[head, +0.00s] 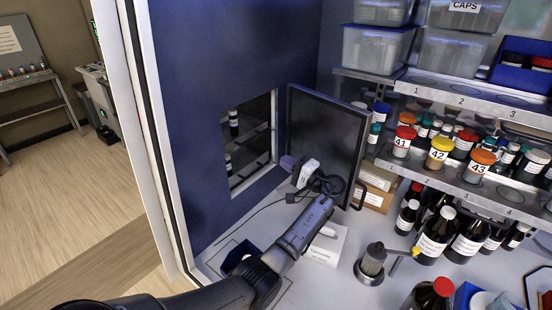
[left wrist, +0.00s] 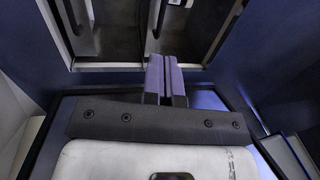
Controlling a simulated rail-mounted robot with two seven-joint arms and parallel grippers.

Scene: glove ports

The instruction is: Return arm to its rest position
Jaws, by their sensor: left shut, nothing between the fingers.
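My left arm reaches in from the bottom left of the head view, over the white worktop (head: 300,275). My left gripper (head: 287,162) is in front of the opening in the blue wall (head: 205,60), beside the open dark door (head: 325,140). Its purple fingers are together with nothing between them. In the left wrist view the shut fingers (left wrist: 166,76) point at a dark framed opening (left wrist: 120,30) with upright bars or handles. I cannot tell whether the fingertips touch anything. My right gripper is in neither view.
Shelves (head: 460,93) with numbered jars and clear bins stand at the right. Dark bottles (head: 432,240) and a grey metal cylinder (head: 372,262) stand on the worktop. A white box (head: 327,246) and a blue bin (head: 240,254) are close to my forearm. Floor is open at left.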

